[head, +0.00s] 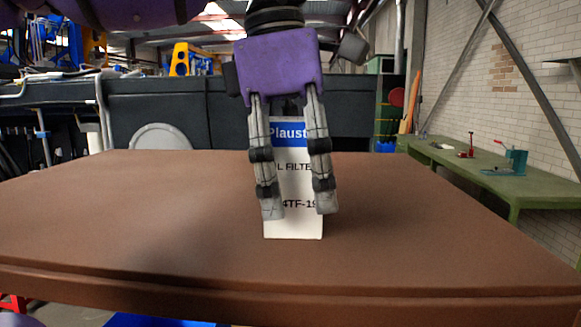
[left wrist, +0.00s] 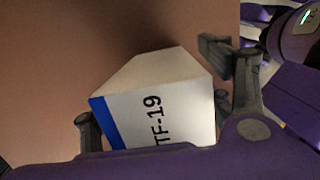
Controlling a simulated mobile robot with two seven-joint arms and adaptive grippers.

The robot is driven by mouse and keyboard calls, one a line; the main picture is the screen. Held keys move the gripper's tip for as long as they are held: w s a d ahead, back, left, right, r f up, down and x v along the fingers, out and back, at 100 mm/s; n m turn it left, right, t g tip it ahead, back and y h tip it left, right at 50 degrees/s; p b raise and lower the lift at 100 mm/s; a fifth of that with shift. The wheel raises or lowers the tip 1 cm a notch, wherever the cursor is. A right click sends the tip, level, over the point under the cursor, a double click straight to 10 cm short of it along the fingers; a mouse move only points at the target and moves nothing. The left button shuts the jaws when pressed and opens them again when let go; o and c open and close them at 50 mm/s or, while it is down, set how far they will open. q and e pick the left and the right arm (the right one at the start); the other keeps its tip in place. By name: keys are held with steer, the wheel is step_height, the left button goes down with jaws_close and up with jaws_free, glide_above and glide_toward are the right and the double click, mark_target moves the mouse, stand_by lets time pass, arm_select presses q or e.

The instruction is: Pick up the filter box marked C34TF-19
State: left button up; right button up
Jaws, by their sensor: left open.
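The filter box (head: 296,186) is white with a blue band and stands upright on the brown table. In the head view its text reads in part "Plaust", "L FILTE" and "4TF-19"; a finger hides the start of the marking. My left gripper (head: 299,211) points down over the box, open, with one finger toward each side and the tips near the box's lower part. In the left wrist view the box (left wrist: 158,105) shows "TF-19" and lies between the spread fingers of my left gripper (left wrist: 165,105). I cannot tell whether either finger touches it.
The brown tabletop (head: 130,215) is otherwise clear around the box. A dark partition (head: 225,120) stands behind it. A green bench (head: 470,170) with a red tool and a teal vise (head: 515,162) runs along the brick wall at right.

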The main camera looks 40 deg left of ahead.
arm_select(q)
steer(key=shift+d+f, duration=0.1)
steer(key=shift+f, duration=0.3)
steer(key=shift+c, duration=0.5)
steer(key=c, duration=1.4)
steer(key=shift+r, duration=0.1)
